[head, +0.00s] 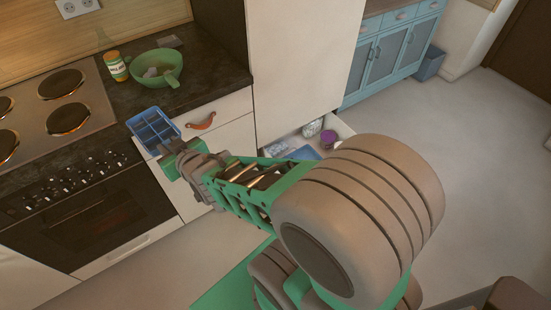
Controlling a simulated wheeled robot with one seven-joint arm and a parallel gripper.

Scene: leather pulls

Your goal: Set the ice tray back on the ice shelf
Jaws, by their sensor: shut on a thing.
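The blue ice tray (152,129), with several square compartments, is held off the front edge of the dark counter. My gripper (172,147) is shut on the tray's near right edge, and my wrist hides part of that edge. An open drawer (343,127) low in the tall white cabinet holds a white bag (312,129), a purple-lidded tub (328,138) and something flat and blue (303,153). My arm covers part of this drawer. I cannot tell which surface is the ice shelf.
A green colander (160,76) and a can (116,66) stand on the counter (200,69). A stove (62,100) is at the left. A leather pull (202,121) sticks out of the white drawer front below the counter. The floor at the right is clear.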

